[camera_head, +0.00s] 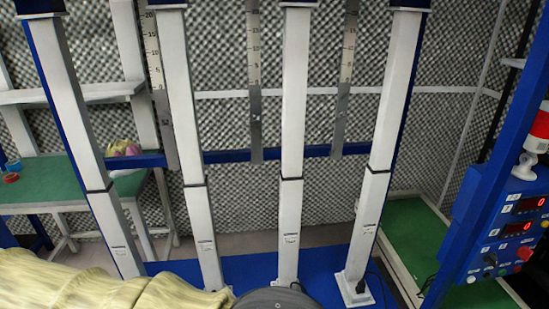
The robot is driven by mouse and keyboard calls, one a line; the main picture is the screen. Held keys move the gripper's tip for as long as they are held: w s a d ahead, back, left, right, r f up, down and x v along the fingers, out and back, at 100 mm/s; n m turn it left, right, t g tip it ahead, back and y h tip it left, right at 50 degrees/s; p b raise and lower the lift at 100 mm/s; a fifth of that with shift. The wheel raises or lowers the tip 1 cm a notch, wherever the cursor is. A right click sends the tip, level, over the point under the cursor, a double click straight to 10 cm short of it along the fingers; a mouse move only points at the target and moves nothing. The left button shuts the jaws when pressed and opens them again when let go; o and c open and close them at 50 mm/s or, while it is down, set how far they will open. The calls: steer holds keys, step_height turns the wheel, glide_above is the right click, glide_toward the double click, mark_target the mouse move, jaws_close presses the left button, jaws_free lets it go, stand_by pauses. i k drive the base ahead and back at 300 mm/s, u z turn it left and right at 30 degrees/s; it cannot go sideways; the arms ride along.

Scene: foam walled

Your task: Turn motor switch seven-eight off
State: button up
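A blue control panel (506,230) is at the right edge, angled and partly cut off by the frame. It has two red digital displays, the upper display (529,204) and the lower display (517,228). Below them is a black knob or switch (490,259), with red and green buttons (524,253) to its right. The labels are too small to read, so I cannot tell which control is motor switch seven-eight, or its position. My gripper is not in view.
Several white posts (291,130) stand on a blue base (240,268) ahead. A green-topped table (50,185) is at the left. A red and white lamp (538,130) sits above the panel. Grey foam walls (260,200) close the back. A green platform (410,235) lies left of the panel.

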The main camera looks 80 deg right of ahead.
mark_target(524, 252)
steer(key=z, duration=4.15)
steer(key=k, duration=0.4)
steer(key=z, duration=0.85)
steer(key=i, duration=0.7)
steer(key=u, duration=1.15)
